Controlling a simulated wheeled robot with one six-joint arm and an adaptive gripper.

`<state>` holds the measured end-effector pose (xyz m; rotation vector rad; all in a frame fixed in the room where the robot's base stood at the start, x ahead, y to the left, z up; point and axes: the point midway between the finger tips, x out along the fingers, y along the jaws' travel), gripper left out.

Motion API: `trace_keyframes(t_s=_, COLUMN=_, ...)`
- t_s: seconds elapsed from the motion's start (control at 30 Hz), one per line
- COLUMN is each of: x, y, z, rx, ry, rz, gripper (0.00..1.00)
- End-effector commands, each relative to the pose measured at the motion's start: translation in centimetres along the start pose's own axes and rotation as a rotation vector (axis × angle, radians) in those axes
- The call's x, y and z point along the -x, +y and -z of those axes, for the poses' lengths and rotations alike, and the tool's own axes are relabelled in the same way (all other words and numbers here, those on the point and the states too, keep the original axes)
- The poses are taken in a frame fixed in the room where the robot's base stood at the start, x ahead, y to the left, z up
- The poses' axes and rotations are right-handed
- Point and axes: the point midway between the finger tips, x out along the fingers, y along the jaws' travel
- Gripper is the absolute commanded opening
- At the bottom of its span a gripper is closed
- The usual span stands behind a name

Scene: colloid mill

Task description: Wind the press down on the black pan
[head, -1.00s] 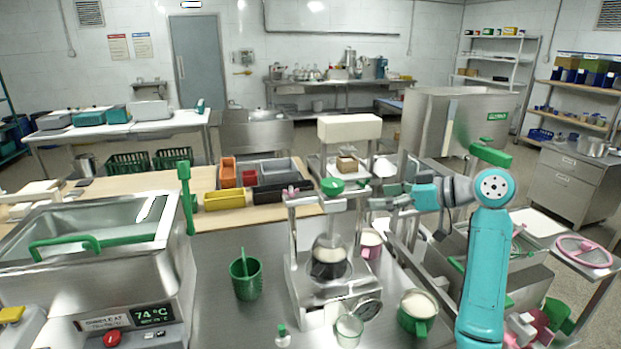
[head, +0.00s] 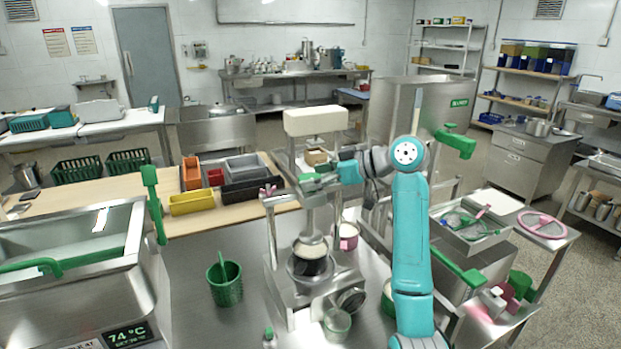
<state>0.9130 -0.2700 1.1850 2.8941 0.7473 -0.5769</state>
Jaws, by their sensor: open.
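The press (head: 272,235) is a steel frame on the steel bench, with a vertical screw in its middle. A green handle (head: 307,177) sits at the top of the screw. The black pan (head: 311,268) stands in the frame under the screw, with a white round mass (head: 310,248) showing at its top. Whether the press plate touches that mass is unclear. My gripper (head: 325,176) is open at the green handle, coming from the right. It partly covers the handle, and I cannot tell whether the fingers touch it.
A steel vat (head: 75,270) fills the left. Colored bins (head: 192,203) lie behind on the wooden board.

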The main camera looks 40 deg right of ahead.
Motion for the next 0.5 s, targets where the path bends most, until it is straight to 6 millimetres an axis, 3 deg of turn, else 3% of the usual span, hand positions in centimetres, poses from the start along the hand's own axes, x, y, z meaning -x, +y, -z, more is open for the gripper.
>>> trace_keyframes(t_s=0.43, x=-1.10, y=-0.01, z=0.00, rx=0.000, ry=0.001, rz=0.000, gripper=0.86)
trace_keyframes(t_s=0.5, x=-1.10, y=-0.01, z=0.00, rx=0.000, ry=0.001, rz=0.000, gripper=0.71)
